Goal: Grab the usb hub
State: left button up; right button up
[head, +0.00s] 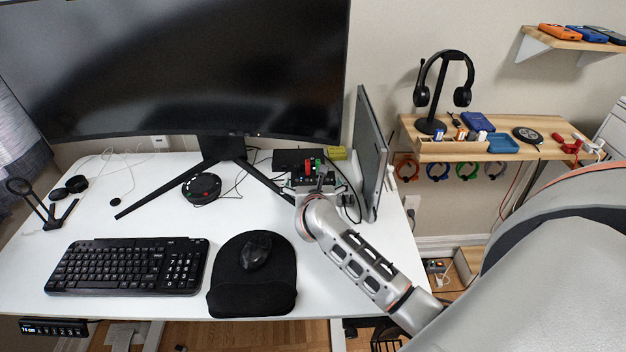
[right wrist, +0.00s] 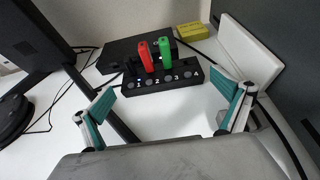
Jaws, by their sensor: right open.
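The usb hub (right wrist: 163,80) is a black bar with numbered round buttons. A red usb stick (right wrist: 146,57) and a green usb stick (right wrist: 165,53) stand upright in it. My right gripper (right wrist: 166,108) is open and empty, its two teal-padded fingers spread on the near side of the hub, apart from it. In the head view my right gripper (head: 316,186) is at the back right of the desk and hides most of the hub; the red and green sticks show above it. My left gripper is not in view.
A black box (right wrist: 128,53) lies behind the hub, with a yellow block (right wrist: 190,31) beside it. The monitor (head: 190,70) and its stand leg are left, an upright panel (head: 370,150) right. Cables run nearby. A keyboard (head: 130,266) and mouse pad (head: 250,290) lie in front.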

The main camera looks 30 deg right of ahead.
aim_at(313, 179)
jog(key=shift+x, duration=1.35)
jog(key=shift+r, duration=0.1)
jog(key=c, duration=1)
jog(key=shift+r, duration=0.1)
jog(key=shift+c, duration=0.2)
